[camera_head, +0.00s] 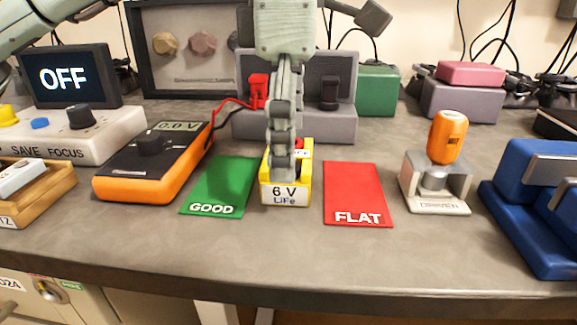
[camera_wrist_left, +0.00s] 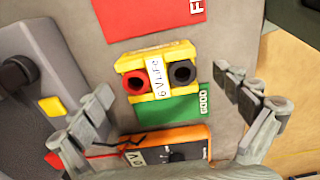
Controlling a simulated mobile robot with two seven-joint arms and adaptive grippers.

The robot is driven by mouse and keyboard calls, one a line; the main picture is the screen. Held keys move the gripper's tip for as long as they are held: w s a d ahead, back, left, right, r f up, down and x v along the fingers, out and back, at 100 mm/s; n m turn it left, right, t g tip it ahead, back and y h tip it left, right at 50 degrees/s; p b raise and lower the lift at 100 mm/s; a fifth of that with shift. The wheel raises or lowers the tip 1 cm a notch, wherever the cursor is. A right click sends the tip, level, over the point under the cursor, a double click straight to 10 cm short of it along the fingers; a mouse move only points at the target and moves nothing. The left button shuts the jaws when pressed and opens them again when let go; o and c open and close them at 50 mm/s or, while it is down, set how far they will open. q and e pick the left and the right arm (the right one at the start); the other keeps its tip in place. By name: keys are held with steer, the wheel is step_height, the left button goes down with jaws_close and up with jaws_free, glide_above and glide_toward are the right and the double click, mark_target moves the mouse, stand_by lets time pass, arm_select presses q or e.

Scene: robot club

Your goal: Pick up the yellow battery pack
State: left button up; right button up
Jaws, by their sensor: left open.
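The yellow battery pack (camera_head: 286,194), with a white "6 V LiFe" label, stands on the grey bench between the green GOOD card and the red FLAT card. In the left wrist view the pack (camera_wrist_left: 188,54) shows a red and a black round socket. My left gripper (camera_head: 281,168) points down in front of the pack in the head view and hides part of it. In the left wrist view its fingers (camera_wrist_left: 163,82) are spread wide, one toward each side of the pack, with nothing between them gripped. My right gripper is not in view.
The green card (camera_head: 222,184) lies left of the pack and the red card (camera_head: 355,190) right. An orange meter (camera_head: 150,165) stands farther left. A grey unit (camera_head: 340,122) with red and black clips is behind. An orange-handled holder (camera_head: 437,180) and blue object (camera_head: 540,215) stand right.

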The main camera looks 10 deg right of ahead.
arm_select(q)
step_height(320, 180, down, 3)
steer(key=shift+w+r, duration=0.1)
steer(key=shift+r, duration=0.1)
steer(key=shift+c, duration=0.5)
steer(key=shift+r, duration=0.1)
steer(key=c, duration=1.4)
